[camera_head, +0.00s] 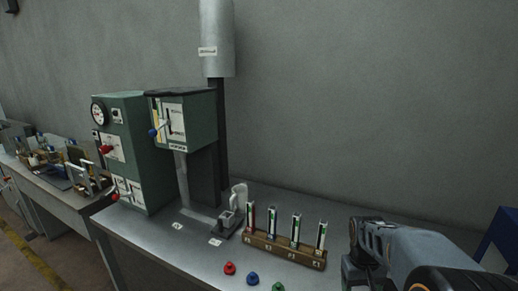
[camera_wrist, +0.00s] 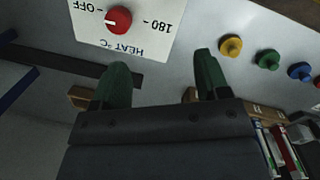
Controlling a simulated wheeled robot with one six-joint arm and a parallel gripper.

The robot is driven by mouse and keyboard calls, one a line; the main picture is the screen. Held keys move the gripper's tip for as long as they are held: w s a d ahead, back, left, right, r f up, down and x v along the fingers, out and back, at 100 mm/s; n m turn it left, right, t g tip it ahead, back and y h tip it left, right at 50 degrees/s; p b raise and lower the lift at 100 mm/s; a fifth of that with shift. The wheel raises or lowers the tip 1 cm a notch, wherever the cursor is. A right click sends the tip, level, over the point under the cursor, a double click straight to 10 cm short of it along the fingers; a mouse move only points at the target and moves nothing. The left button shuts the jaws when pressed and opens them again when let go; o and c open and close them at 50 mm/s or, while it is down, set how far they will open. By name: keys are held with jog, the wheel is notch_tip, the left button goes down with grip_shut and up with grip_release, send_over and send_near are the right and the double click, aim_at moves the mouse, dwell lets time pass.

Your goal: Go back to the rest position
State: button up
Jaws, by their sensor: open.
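My gripper (camera_wrist: 160,68) shows in the wrist view as two dark green fingers, spread apart with nothing between them. The picture there is upside down. Past the fingertips lies a white plate (camera_wrist: 150,35) marked HEAT °C, with a red knob (camera_wrist: 120,19) whose pointer is toward OFF. In the head view my arm is at the lower right, and the fingertips cannot be made out there.
A wooden rack (camera_head: 285,249) of several upright vials stands left of my arm. Red (camera_head: 230,268), blue (camera_head: 252,278) and green (camera_head: 278,287) knobs line the bench front. Green machines (camera_head: 125,150) stand left. A blue object (camera_head: 500,240) is at far right.

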jog(key=s+a+r+t, duration=0.5)
jog(key=s+a+r, duration=0.1)
jog(key=s+a, duration=0.2)
jog(key=shift+s+a+y, duration=0.2)
jog(key=shift+a+y, duration=0.2)
jog(key=shift+a, duration=0.45)
jog(key=shift+r, duration=0.1)
